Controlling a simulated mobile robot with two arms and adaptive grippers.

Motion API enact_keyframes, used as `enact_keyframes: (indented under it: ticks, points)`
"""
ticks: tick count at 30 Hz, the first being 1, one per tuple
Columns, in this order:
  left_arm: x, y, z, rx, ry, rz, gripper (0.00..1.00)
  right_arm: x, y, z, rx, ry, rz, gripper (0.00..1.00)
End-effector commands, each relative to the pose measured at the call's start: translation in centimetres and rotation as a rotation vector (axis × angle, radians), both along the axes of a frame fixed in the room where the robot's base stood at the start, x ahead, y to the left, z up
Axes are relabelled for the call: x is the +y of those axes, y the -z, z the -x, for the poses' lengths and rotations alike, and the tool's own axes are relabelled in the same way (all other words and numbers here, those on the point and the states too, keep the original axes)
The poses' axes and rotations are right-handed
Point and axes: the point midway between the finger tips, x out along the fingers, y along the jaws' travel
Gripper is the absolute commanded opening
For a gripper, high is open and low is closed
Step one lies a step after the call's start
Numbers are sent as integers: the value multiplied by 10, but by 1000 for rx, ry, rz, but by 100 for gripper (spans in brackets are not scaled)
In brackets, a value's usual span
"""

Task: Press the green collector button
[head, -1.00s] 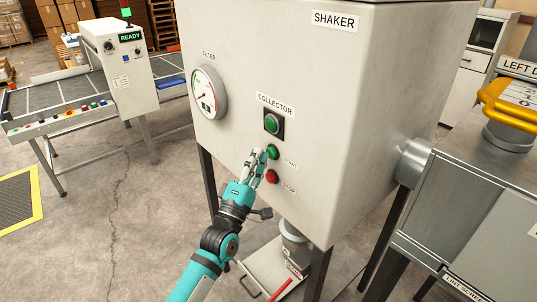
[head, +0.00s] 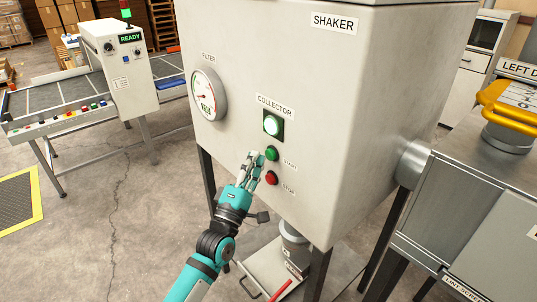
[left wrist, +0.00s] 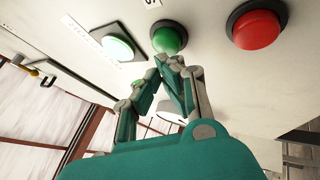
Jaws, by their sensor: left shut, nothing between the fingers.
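The green start button (head: 271,153) sits on the shaker's pale front panel under the COLLECTOR label. The red stop button (head: 271,178) is just below. My left gripper (head: 256,155) is shut and empty, its fingertips just left of the green button in the head view, with a small gap. In the left wrist view the green button (left wrist: 169,37) is right beyond the fingertips (left wrist: 167,62), with the lit lamp (left wrist: 118,46) to its left and the red button (left wrist: 256,29) to its right. My right gripper is out of view.
A round filter gauge (head: 207,95) with a lit display is on the panel's left. A conveyor with a READY box (head: 120,62) stands at the back left. Open floor lies at the left.

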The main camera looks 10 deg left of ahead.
Motion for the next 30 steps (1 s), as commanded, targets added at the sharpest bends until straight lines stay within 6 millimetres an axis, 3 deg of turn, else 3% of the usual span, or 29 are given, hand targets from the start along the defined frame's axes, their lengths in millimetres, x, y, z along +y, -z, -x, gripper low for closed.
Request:
enact_keyframes:
  ticks: [13,30]
  points:
    - [4,0,5,1,-1,0,0,0,-2,0,0,0,0,34]
    - [33,0,42,0,0,1,0,0,-12,0,0,0,0,34]
